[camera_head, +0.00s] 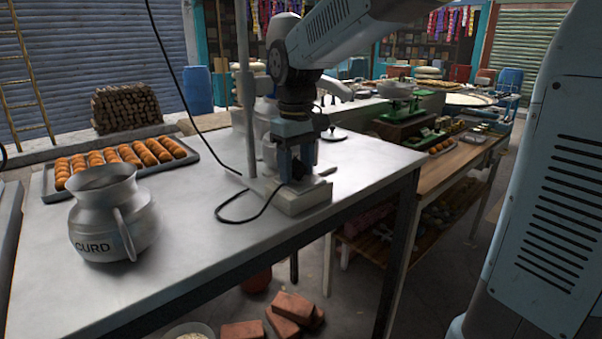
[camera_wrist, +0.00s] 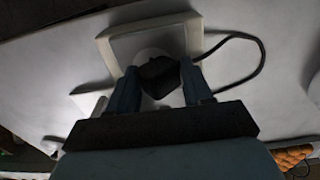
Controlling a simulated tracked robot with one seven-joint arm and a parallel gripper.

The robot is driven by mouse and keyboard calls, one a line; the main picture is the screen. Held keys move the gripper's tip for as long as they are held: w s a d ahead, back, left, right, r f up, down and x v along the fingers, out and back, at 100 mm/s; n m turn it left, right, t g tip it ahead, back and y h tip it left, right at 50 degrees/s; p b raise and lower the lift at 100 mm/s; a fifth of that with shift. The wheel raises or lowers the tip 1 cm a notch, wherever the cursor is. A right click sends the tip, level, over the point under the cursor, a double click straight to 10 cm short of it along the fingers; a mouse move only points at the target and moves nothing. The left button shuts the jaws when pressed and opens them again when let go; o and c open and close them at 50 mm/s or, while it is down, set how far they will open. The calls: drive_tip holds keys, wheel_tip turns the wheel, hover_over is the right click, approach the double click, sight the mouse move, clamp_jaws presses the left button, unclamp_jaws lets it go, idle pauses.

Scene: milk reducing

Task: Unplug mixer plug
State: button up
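The black mixer plug (camera_wrist: 159,76) sits at a white square socket board (camera_wrist: 118,47), with its black cable looping off to the right in the wrist view. In the head view the socket board (camera_head: 305,203) lies on the metal table, and the cable (camera_head: 222,217) curls over the tabletop. My gripper (camera_head: 296,165) points down over the board. In the wrist view the blue fingers of my gripper (camera_wrist: 159,72) flank the plug closely, with no clear gap on either side. The plug's pins and its seating are hidden.
A metal curd pot (camera_head: 112,220) stands on the table (camera_head: 190,245) at the left. A tray of orange sweets (camera_head: 48,182) lies behind it. A pole and a hanging cable rise near the board. A wooden table (camera_head: 450,165) stands at the right. The tabletop's front is clear.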

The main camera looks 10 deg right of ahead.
sight(296, 161)
drive_tip(key=shift+s+f, duration=0.15)
drive_tip(key=shift+f, duration=0.1)
drive_tip(key=c, duration=0.5)
drive_tip(key=shift+r, duration=0.15)
drive_tip(key=shift+r, duration=3.05)
